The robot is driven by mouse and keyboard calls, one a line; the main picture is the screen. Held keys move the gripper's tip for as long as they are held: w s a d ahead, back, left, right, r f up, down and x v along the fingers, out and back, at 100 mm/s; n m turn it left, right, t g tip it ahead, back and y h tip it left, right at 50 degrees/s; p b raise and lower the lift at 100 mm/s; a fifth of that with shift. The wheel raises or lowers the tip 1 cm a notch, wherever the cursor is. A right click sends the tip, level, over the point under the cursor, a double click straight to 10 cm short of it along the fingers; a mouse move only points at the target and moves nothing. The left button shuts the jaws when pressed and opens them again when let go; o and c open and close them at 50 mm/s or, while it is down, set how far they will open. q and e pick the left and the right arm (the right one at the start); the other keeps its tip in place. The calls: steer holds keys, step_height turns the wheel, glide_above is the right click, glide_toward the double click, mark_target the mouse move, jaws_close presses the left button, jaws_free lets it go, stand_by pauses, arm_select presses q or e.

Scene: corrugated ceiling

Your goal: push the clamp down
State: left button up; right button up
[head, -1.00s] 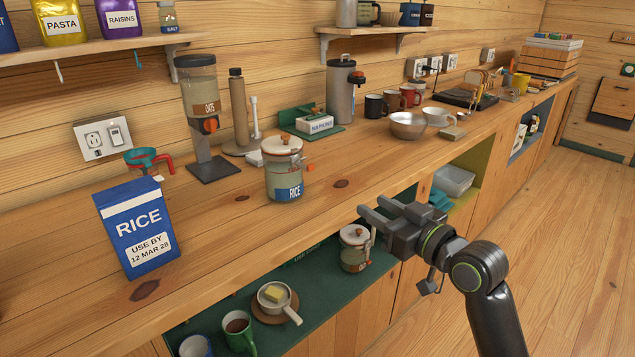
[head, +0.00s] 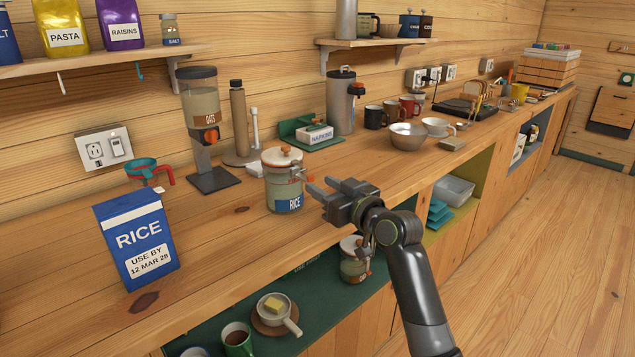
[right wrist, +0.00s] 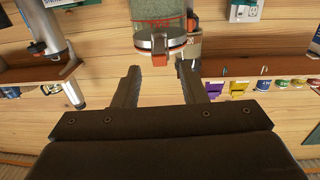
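The rice jar (head: 284,192) stands upright on the wooden counter, with a pale lid and a blue label. Its clamp (head: 307,172), with an orange tab, sticks out on the jar's right side, facing my right gripper. My right gripper (head: 321,185) is open and empty, just right of the jar over the counter's front edge. In the right wrist view, which is upside down, the clamp's orange tab (right wrist: 159,59) appears between the two spread fingers, beyond their tips. I cannot see contact. My left gripper is not in view.
A blue rice box (head: 137,240) stands left of the jar. An oats dispenser (head: 203,125) and a napkin box (head: 315,135) are behind it. Below, an open shelf holds another jar (head: 353,266), a pan (head: 274,306) and mugs. The counter right of the jar is fairly clear.

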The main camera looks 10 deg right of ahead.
mark_target(304, 176)
steer(key=shift+x, duration=1.35)
jaws_close()
